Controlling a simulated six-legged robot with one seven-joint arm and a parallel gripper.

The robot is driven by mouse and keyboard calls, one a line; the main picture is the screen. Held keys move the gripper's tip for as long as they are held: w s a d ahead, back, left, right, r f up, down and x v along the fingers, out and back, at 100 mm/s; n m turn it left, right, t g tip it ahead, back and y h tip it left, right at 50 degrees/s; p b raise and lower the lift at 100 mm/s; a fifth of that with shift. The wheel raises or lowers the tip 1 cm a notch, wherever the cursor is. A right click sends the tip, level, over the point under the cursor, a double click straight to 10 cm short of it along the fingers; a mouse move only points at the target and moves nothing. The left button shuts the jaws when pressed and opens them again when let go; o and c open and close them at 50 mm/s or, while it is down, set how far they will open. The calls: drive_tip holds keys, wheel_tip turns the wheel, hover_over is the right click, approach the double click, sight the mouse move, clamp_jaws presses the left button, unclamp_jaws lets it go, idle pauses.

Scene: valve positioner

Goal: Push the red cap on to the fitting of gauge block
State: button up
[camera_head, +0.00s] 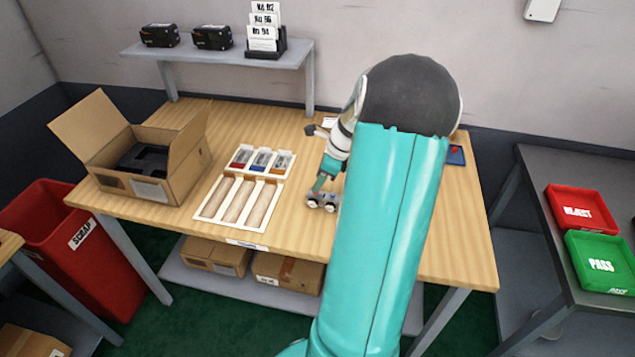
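A small grey block with dark round ends, which looks like the gauge block (322,202), sits on the wooden table (285,125) left of my arm. My gripper (319,187) points down just above it and seems to touch or nearly touch its top. The fingers are too small to tell whether they are open or shut, or whether they hold anything. I cannot make out a red cap at the gripper or on the block. A white tray (232,172) has compartments with small red, blue and orange items; the red ones (240,164) are at its left.
An open cardboard box (150,185) stands at the table's left. A longer tray (203,213) with empty-looking slots lies in front of the small one. A raised shelf (200,55) spans the back left. My arm hides much of the table's right side; a blue item (456,158) shows there.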

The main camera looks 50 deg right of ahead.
drive_tip(key=v, duration=1.1)
drive_tip(key=shift+a+r, duration=0.1)
drive_tip(key=shift+r, duration=0.05)
drive_tip(key=w+a+r+n+h, duration=0.1)
drive_tip(key=w+a+r+n, duration=0.1)
drive_tip(key=a+n, duration=0.45)
drive_tip(key=w+a+r+n+g, duration=0.1)
drive_tip(key=w+a+r+n, duration=0.15)
drive_tip(key=a, duration=0.65)
drive_tip(key=w+a+r+n+h, duration=0.1)
drive_tip(key=w+a+r+n, duration=0.15)
drive_tip(key=a+n, duration=0.4)
drive_tip(key=s+a+n+t, duration=0.1)
drive_tip(key=s+a+n, duration=0.3)
drive_tip(key=a+n, duration=0.4)
drive_tip(key=s+a+r+n+t, duration=0.1)
drive_tip(key=s+a+n, duration=0.4)
drive_tip(key=a, duration=0.8)
drive_tip(key=n, duration=0.2)
drive_tip(key=shift+a+r+n, duration=0.2)
drive_tip(key=shift+a+n, duration=0.1)
drive_tip(key=shift+n, duration=0.05)
